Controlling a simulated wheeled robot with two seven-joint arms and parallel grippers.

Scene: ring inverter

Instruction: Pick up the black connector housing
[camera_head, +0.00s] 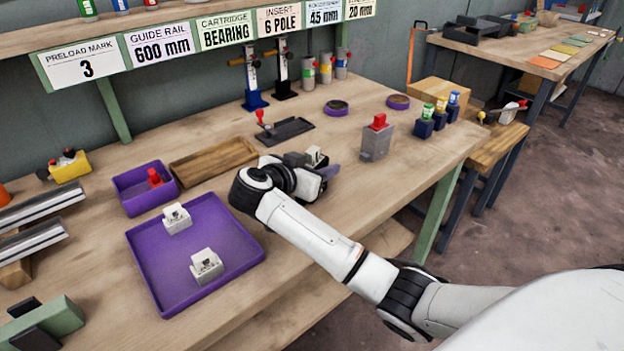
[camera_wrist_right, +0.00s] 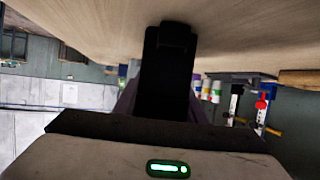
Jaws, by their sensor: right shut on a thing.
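My right gripper (camera_head: 322,178) is low over the middle of the workbench, its jaws mostly hidden by the wrist. It is shut on a black block, which I take to be the black connector housing (camera_wrist_right: 168,75); its fine shape is too dark to tell. A dark grey block (camera_head: 295,159) and a small white part (camera_head: 314,156) show just behind the gripper; whether they touch it I cannot tell. A bit of purple shows beside the jaws. Two white connector housings (camera_head: 177,218) (camera_head: 206,266) stand in the purple tray (camera_head: 158,285). My left gripper is out of view.
A purple bin (camera_head: 128,187) with a red part and a wooden tray (camera_head: 232,151) lie left of the gripper. A grey block with a red top (camera_head: 375,140) stands to its right. A black plate (camera_head: 286,131) lies behind. The front right bench top is clear.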

